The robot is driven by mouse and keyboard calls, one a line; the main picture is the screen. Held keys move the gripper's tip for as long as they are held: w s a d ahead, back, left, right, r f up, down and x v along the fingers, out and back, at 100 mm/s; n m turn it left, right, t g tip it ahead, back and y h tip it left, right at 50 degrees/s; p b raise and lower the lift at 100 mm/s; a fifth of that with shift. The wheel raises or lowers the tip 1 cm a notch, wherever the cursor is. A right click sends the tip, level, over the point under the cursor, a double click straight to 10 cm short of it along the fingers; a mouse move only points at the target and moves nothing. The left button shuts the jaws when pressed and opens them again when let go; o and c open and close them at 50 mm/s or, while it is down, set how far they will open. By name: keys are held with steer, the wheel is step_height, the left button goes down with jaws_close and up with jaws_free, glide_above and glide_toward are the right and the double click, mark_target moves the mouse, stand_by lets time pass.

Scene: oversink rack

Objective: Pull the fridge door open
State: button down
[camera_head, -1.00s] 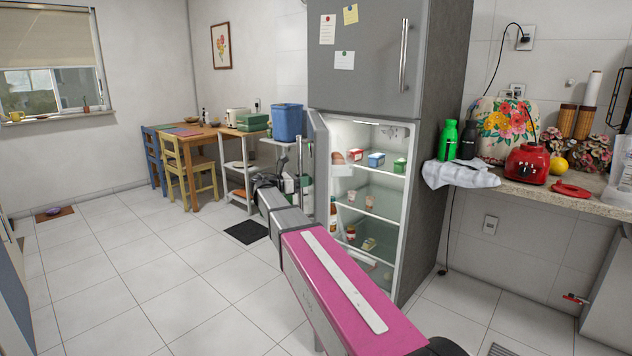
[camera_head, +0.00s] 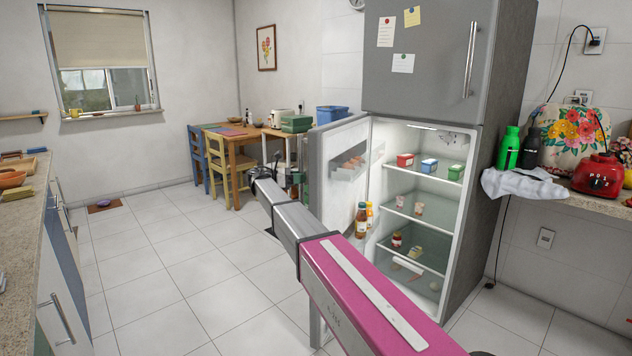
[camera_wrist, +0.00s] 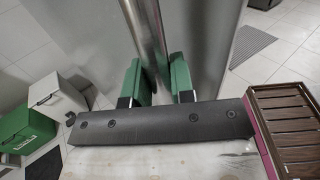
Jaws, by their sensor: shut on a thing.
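The grey fridge (camera_head: 480,200) stands with its lower door (camera_head: 333,178) swung well out to the left. Its lit inside and the door's inner shelves are in plain view. In the wrist view the door's grey outer face (camera_wrist: 205,45) is close ahead. Its metal bar handle (camera_wrist: 150,30) runs down between the two green fingers of my gripper (camera_wrist: 157,78), which is shut on it. In the head view my arm reaches to the left of the door, and the fingers and handle are hard to make out there.
Eggs and bottles (camera_head: 362,217) sit in the door; small boxes (camera_head: 429,166) stand on the shelves. A wooden table (camera_head: 240,148) and chairs are behind the door. A counter (camera_head: 28,215) is at the left. The tiled floor (camera_head: 190,270) between is clear.

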steer(key=shift+m+g, duration=0.6)
steer(key=shift+g, duration=0.3)
steer(key=shift+w+a+r, duration=0.15)
steer(key=shift+w+a, duration=1.7)
steer(key=shift+a, duration=0.3)
steer(key=c, duration=1)
jaws_free()
steer(key=shift+o, duration=0.2)
steer(key=shift+d, duration=0.1)
